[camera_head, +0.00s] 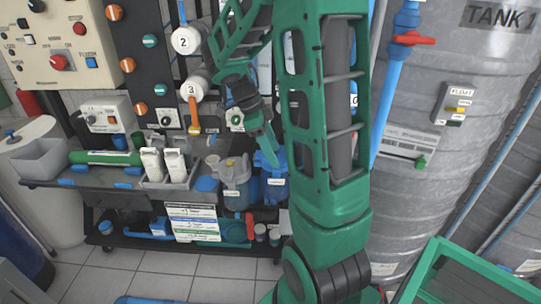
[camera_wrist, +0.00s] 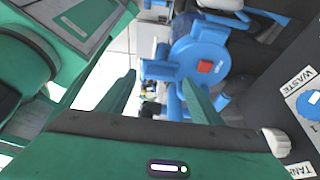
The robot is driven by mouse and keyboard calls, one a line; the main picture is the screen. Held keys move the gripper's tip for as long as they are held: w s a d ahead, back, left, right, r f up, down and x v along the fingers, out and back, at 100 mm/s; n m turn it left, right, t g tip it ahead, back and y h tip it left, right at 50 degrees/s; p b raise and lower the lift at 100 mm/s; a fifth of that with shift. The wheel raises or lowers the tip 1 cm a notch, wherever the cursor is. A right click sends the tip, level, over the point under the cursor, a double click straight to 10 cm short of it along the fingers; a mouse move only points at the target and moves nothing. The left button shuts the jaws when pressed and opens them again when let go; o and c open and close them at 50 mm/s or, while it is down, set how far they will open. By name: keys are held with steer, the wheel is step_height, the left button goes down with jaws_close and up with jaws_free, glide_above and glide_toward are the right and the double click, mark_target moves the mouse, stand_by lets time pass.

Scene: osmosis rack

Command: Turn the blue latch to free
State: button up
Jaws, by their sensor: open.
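A blue round housing (camera_wrist: 198,52) with a small red square on its face is in the upper middle of the wrist view. A blue bar (camera_wrist: 160,70) sticks out from its left side and shows between my fingertips; it may be the blue latch, but I cannot tell for sure. My gripper (camera_wrist: 158,84) is open, with one finger on each side of the bar's line and nothing held. In the head view, my gripper (camera_head: 271,155) points down over a blue housing (camera_head: 273,186) on the cart's right end. My arm hides part of that area.
White bottles (camera_head: 152,164) and a grey bin (camera_head: 40,158) sit further left on the cart. The metal tank (camera_head: 450,100), with a red-handled valve (camera_head: 413,39) on a blue pipe, rises at right.

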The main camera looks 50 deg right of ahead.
steer(key=shift+x, duration=0.85)
